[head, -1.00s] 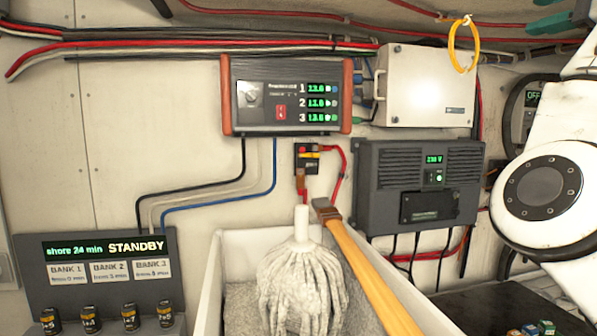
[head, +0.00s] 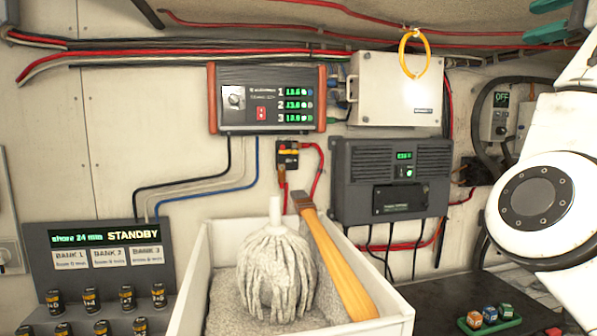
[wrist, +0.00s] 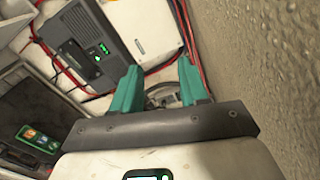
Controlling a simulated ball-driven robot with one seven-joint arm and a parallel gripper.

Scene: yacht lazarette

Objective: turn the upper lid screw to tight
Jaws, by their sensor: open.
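A pale box (head: 396,88) with a flat lid is fixed to the wall right of centre; it also shows in the wrist view (wrist: 152,28). A dark unit (head: 352,180) with a small cover plate (head: 400,197) is mounted below it. In the wrist view my gripper (wrist: 160,88) is open and empty, short of the wall and apart from both boxes.
A yellow ring (head: 402,55) hangs before the pale box. A white bin (head: 190,285) with a mop (head: 275,270) and a wooden handle (head: 340,260) stands below. A green tray (head: 489,326) of small blocks sits lower right. Cables run along the wall.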

